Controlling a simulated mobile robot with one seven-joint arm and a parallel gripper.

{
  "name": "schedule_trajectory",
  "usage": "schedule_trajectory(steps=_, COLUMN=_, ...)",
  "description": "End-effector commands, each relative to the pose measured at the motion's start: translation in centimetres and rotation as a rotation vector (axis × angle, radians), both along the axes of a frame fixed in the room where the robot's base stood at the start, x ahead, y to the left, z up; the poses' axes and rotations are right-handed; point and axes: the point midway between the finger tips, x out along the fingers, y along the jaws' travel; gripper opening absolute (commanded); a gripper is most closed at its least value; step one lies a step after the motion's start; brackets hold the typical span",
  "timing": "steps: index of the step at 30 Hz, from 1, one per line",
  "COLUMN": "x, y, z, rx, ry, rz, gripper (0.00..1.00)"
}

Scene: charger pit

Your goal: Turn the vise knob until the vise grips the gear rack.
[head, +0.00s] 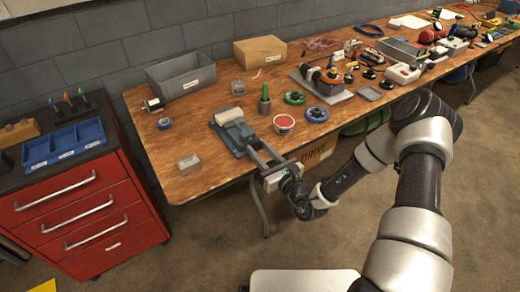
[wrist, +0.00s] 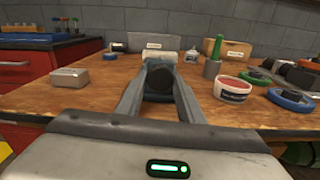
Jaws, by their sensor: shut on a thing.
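The blue-grey vise (head: 227,138) lies on the wooden bench near its front edge. A pale, rounded piece (head: 229,115) sits at its far end and also shows in the wrist view (wrist: 158,57); I cannot make out teeth on it or whether the jaws touch it. The dark round vise knob (wrist: 160,80) faces me at the vise's near end. My gripper (wrist: 160,76) is shut on the knob, one finger on each side. In the head view my gripper (head: 254,150) reaches in over the front edge; the knob is hard to make out there.
A red-topped white tub (head: 284,125) and a green upright tool (head: 265,104) stand close right of the vise. A small grey block (head: 189,163) lies left. A grey bin (head: 181,78) and cardboard box (head: 260,51) stand behind. The bench front-left is mostly clear.

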Motion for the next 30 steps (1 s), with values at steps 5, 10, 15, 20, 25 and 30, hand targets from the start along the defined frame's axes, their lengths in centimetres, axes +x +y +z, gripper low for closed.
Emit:
schedule_trajectory(steps=5, x=-0.04, y=-0.07, z=0.27, rx=0.096, ry=0.066, rz=-0.003, gripper=0.12)
schedule_trajectory(steps=10, x=-0.05, y=-0.06, z=0.32, rx=0.223, ry=0.151, rz=-0.003, gripper=0.12)
schedule_trajectory(steps=15, x=-0.08, y=-0.02, z=0.27, rx=0.357, ry=0.242, rz=-0.002, gripper=0.12)
schedule_trajectory(steps=20, x=-0.11, y=0.04, z=0.28, rx=0.483, ry=0.328, rz=-0.001, gripper=0.12)
schedule_trajectory(steps=25, x=-0.13, y=0.06, z=0.23, rx=0.618, ry=0.418, rz=-0.001, gripper=0.12)
schedule_trajectory(steps=30, x=-0.15, y=0.06, z=0.21, rx=0.751, ry=0.509, rz=-0.002, gripper=0.12)
